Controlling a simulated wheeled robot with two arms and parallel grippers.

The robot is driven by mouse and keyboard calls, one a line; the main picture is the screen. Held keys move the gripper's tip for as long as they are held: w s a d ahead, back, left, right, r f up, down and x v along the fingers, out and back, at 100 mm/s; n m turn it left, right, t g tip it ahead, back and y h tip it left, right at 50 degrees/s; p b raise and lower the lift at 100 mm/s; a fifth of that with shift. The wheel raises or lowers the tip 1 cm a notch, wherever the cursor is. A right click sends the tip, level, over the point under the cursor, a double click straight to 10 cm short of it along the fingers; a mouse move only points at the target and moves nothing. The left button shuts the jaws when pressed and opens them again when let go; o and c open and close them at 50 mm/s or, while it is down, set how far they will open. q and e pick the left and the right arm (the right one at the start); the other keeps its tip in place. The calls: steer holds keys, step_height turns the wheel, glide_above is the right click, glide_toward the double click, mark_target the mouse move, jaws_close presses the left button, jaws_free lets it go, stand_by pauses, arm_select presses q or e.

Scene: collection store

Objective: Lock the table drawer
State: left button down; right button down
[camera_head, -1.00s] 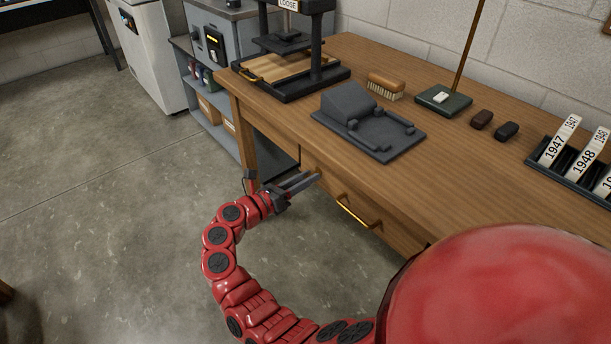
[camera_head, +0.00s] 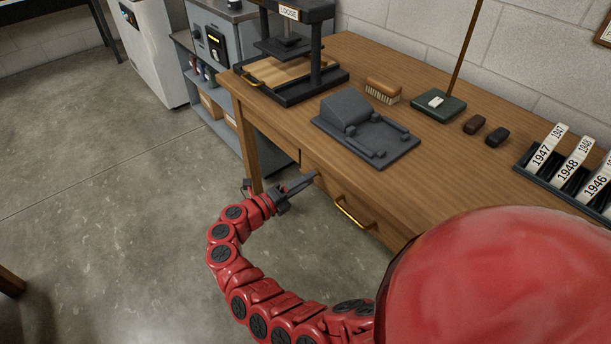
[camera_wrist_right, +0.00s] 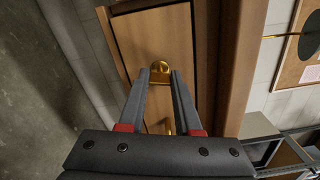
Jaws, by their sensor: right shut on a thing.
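The wooden table (camera_head: 262,112) has a drawer (camera_head: 331,191) in its front, which looks closed. A brass drawer handle (camera_head: 352,213) is on it and also shows in the right wrist view (camera_wrist_right: 167,127). My right gripper (camera_head: 316,176), on the red arm, is at the drawer front, left of the handle. In the right wrist view its fingers (camera_wrist_right: 160,74) close around a small round brass piece (camera_wrist_right: 160,68), which looks like the key or lock knob. The fingers hide part of it. Whether the lock is turned cannot be seen. My left gripper is not in view.
On the table are a press (camera_head: 290,90), a dark grey block device (camera_head: 365,132), a brush (camera_head: 382,90), a dark green base with a rod (camera_head: 440,108) and a rack of year labels (camera_head: 560,180). Open floor (camera_head: 110,220) lies to the left.

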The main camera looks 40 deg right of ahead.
steer(key=shift+n+p, duration=0.6)
steer(key=shift+n, duration=0.6)
steer(key=c, duration=0.6)
jaws_free()
